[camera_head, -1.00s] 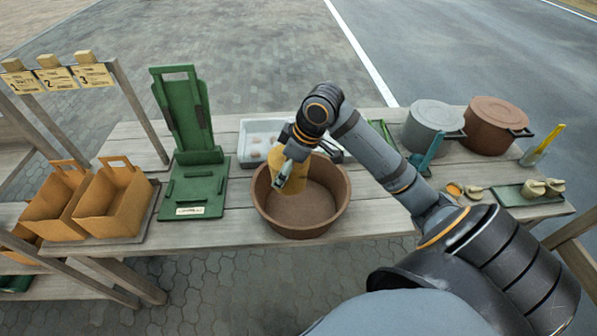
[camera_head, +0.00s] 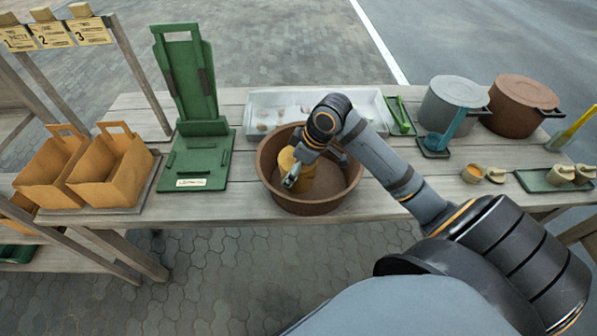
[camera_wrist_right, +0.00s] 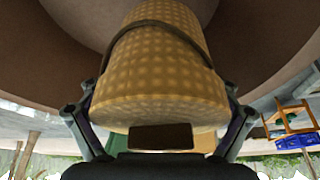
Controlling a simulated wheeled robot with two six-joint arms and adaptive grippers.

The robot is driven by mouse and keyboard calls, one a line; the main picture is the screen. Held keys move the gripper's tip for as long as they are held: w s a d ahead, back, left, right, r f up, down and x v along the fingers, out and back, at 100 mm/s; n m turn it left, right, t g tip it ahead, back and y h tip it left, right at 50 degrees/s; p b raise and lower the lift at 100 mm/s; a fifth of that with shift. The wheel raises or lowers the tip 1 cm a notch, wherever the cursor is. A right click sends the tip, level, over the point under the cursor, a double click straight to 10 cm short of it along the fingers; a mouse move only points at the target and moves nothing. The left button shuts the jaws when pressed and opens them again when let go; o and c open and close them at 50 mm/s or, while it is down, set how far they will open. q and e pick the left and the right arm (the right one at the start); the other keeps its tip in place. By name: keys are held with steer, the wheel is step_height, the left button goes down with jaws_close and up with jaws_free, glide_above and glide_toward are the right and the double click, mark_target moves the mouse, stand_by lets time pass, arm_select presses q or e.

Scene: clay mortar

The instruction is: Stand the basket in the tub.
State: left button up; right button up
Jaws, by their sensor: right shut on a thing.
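The brown tub (camera_head: 331,207) stands near the front edge of the table, left of my right arm. The yellow basket (camera_head: 309,184) is inside the tub's rim in the head view, partly hidden by my wrist. My right gripper (camera_head: 291,180) is shut on it. In the right wrist view the basket (camera_wrist_right: 160,75) has a woven check surface and a dark thin hoop across it, with a finger on each side. I cannot tell whether the basket touches the tub's floor. My left gripper is not in view.
A white tray (camera_head: 261,98) with pale lumps lies behind the tub. A green stand (camera_head: 205,155) is to its left, then two orange carriers (camera_head: 115,178). Grey (camera_head: 452,97) and brown (camera_head: 520,98) pots stand at the back right. Bare planks lie left of the tub.

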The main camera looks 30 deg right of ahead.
steer(key=shift+w+f, duration=0.1)
steer(key=shift+f, duration=0.6)
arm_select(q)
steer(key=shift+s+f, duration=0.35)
arm_select(e)
steer(key=shift+f, duration=1.85)
steer(key=o, duration=0.9)
steer(key=shift+f, duration=0.1)
steer(key=shift+o, duration=0.2)
